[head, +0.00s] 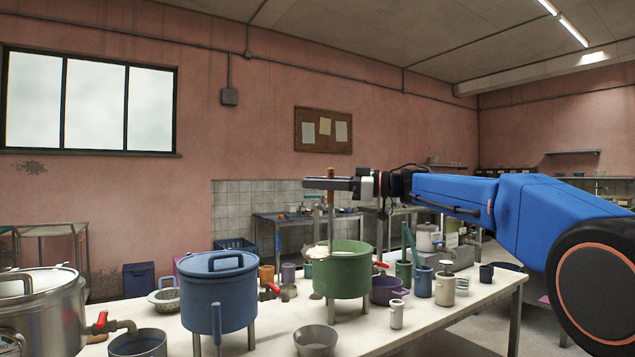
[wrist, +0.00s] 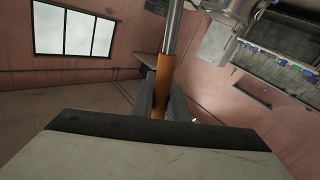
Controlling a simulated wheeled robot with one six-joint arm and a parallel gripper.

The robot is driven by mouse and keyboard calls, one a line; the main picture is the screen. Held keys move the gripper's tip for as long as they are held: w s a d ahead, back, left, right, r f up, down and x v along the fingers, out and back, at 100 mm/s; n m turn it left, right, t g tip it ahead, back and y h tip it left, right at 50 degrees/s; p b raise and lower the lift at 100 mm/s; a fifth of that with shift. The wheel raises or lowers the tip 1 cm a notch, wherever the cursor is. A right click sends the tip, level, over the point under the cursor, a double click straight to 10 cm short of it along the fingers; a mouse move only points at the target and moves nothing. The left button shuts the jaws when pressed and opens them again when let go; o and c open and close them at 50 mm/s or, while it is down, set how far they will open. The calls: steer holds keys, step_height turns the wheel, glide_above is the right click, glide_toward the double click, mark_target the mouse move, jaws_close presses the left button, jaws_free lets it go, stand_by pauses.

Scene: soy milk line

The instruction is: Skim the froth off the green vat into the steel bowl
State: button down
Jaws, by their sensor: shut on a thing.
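The green vat (head: 347,273) stands on legs on the table. My gripper (head: 331,184) is above it, shut on the brown handle of a skimmer (head: 331,212). The handle (wrist: 163,88) and its steel shaft also show in the wrist view. A pale, creamy patch (head: 317,251) shows at that rim. I cannot tell whether it is froth on the skimmer head or in the vat. The steel bowl (head: 316,341) sits at the table's front edge, below and slightly left of the vat. Its inside looks empty.
A lidded blue vat (head: 217,294) stands left of the green one. A large steel pot (head: 45,312) is at far left. A purple bowl (head: 386,291), a small white jar (head: 397,313) and several cups and canisters crowd the right. The table's front right is clear.

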steer(key=s+f+n+g+y, duration=0.1)
steer(key=s+f+n, duration=0.8)
steer(key=s, duration=0.4)
steer(key=shift+s+n, duration=0.25)
steer(key=shift+n, duration=0.55)
steer(key=shift+s, duration=0.1)
stand_by(0.5)
